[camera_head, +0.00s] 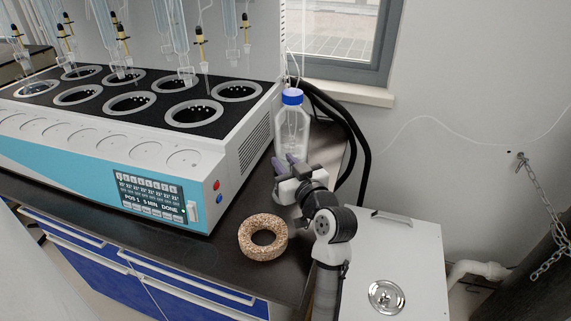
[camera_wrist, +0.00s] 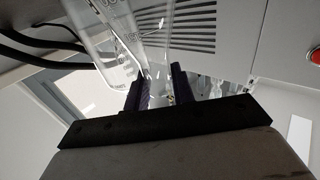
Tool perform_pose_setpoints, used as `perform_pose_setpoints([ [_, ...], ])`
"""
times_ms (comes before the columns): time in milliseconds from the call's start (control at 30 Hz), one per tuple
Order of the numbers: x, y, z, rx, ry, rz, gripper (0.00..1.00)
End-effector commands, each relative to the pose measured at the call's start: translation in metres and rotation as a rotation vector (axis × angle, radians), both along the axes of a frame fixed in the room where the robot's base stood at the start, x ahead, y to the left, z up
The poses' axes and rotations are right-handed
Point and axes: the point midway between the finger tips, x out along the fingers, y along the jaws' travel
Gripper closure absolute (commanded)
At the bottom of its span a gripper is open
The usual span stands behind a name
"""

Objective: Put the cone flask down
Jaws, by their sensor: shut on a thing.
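My gripper (camera_head: 289,165) is at the right end of the bench, beside the distiller's side wall and in front of the blue-capped bottle. In the wrist view its two dark fingers (camera_wrist: 158,92) are closed on the clear glass cone flask (camera_wrist: 155,50). The flask is transparent and hard to make out; in the head view my gripper and the clutter mostly hide it. I cannot tell whether its base touches the bench. A speckled cork ring (camera_head: 249,247) lies flat and empty on the black bench top (camera_head: 200,246), nearer than my gripper.
The large distiller (camera_head: 95,165) with several round wells fills the left. The blue-capped bottle (camera_head: 292,122) stands close behind my gripper and also shows in the wrist view (camera_wrist: 108,42). Black hoses (camera_head: 349,130) run behind it. A white box (camera_head: 405,250) stands right of the bench.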

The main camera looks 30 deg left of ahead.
Motion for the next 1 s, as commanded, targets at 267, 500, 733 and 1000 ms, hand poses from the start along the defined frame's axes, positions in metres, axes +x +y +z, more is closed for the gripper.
perform_pose_setpoints([
  [267, 0.000, 0.000, -0.001, 0.000, 0.000, 0.000, 0.53],
  [500, 0.000, 0.000, 0.002, 0.000, 0.000, 0.000, 0.53],
  [733, -0.016, -0.029, 0.000, -0.001, -0.001, -0.004, 0.53],
  [1000, -0.045, -0.078, 0.001, 0.001, -0.001, -0.004, 0.53],
])
